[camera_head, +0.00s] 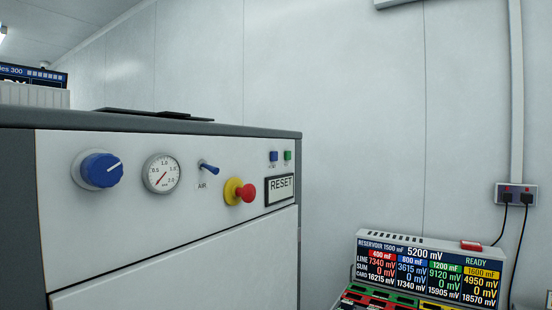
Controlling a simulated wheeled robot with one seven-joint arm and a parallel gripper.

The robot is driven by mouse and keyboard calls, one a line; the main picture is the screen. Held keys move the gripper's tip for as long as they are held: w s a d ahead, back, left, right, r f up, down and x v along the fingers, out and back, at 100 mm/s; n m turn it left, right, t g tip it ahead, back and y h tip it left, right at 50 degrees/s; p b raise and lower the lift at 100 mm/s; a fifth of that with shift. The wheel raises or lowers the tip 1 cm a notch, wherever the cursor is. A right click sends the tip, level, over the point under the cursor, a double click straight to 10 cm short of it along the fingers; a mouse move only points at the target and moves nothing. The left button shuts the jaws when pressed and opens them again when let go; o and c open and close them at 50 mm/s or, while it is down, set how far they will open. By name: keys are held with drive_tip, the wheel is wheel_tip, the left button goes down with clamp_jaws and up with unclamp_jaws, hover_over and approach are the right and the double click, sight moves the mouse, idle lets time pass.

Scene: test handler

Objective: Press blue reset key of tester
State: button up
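The tester is a large white cabinet (160,255) with a dark grey top and edge, filling the left half of the head view. Its front panel has a small blue square key (273,156) at the upper right, with a small illegible label below it. My gripper is not in view.
The panel also carries a blue knob (101,170), a gauge (161,173), a blue AIR lever (208,167) and a red-and-yellow stop button (239,191). A display unit (428,268) stands at lower right. A wall socket (516,194) has two black plugs and cables.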

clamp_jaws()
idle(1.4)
